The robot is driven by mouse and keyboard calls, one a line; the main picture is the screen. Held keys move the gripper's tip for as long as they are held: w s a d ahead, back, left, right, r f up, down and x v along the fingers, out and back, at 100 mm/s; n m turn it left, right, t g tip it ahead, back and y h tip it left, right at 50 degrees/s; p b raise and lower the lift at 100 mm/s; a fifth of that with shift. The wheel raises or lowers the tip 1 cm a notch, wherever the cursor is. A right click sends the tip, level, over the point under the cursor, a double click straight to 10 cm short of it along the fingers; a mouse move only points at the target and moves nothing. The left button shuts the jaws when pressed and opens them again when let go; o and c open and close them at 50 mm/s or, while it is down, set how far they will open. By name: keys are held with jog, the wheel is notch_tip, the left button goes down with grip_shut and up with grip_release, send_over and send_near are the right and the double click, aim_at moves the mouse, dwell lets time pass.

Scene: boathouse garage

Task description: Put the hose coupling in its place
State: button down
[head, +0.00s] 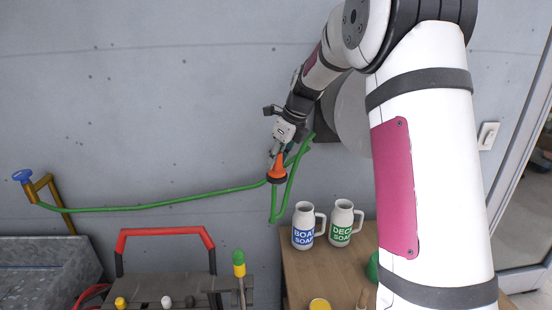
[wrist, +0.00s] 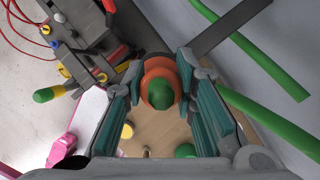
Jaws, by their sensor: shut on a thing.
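The hose coupling (head: 278,164) is orange with a dark ring at its lower end. My gripper (head: 280,150) is shut on its upper part and holds it in the air in front of the grey wall, above the workbench's left edge. In the wrist view the coupling (wrist: 146,82) shows as an orange ring around a green middle, between the fingers of my gripper (wrist: 160,72). A green hose (head: 160,205) runs from a brass tap (head: 42,188) with a blue handle, passes at the coupling, and loops up to the right. Whether it joins the coupling is hidden.
Two white jugs, boat soap (head: 303,226) and deck soap (head: 341,223), stand on the wooden workbench (head: 300,278). A toolbox with a red handle (head: 165,233) and a green-yellow tool handle (head: 239,263) are at lower left. A grey disc (head: 350,112) is on the wall behind my arm.

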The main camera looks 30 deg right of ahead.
jog(key=shift+f, duration=0.2)
jog(key=c, duration=1.2)
grip_release()
jog(key=v, duration=1.2)
